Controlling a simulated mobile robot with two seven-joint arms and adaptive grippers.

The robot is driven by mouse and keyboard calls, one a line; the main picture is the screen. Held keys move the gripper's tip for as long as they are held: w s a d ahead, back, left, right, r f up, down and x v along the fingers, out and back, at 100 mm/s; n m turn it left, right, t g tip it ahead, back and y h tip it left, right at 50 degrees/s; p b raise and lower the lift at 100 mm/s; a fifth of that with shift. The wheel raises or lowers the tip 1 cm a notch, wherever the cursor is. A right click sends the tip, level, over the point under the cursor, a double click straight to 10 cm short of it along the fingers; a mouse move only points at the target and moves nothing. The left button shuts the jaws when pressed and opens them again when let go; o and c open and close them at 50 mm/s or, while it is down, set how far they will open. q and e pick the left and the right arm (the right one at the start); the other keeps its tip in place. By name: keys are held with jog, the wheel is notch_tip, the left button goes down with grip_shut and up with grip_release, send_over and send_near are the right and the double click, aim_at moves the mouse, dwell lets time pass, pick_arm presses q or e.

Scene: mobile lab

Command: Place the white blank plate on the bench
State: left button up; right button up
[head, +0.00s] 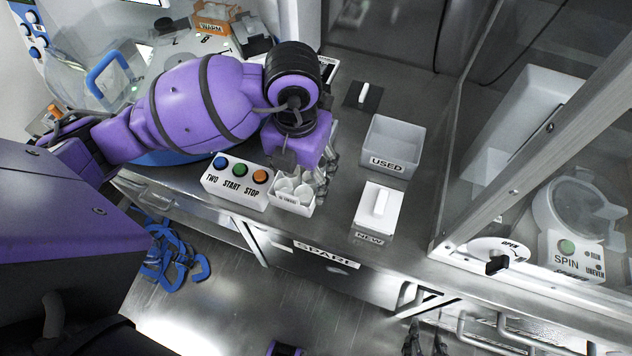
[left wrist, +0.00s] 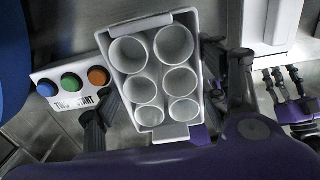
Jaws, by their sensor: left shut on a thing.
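The white plate (head: 291,203) has several round wells and a small front label that I cannot read clearly. It also shows in the left wrist view (left wrist: 151,119), between the dark fingers. My left gripper (head: 300,172) is shut on this plate near the front edge of the bench (head: 340,200). The wells look empty. I cannot tell whether the plate's underside touches the bench. My right gripper (head: 427,339) shows at the bottom of the head view, below the bench front, with its dark fingers apart and nothing between them.
A button box (head: 236,183) stands just left of the plate. A glass-fronted enclosure with a spin device (head: 575,215) stands further right. Bare bench lies between plate and NEW box.

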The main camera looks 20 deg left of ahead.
pick_arm(q)
jog(key=w+f, duration=0.1)
jog(key=d+f, duration=0.1)
jog(key=f, duration=0.1)
jog(key=w+f, duration=0.1)
jog(key=shift+w+d+f, duration=0.2)
jog(key=shift+w+d, duration=0.15)
jog(key=shift+w+f, duration=0.15)
jog(key=shift+f, duration=1.55)
jog(key=shift+d+f, duration=0.1)
jog(key=shift+f, duration=0.05)
jog(key=o, duration=1.2)
jog(key=shift+b, duration=0.3)
notch_tip(320, 180, up, 12)
jog(key=shift+r+p, duration=0.15)
jog(key=shift+p, duration=0.35)
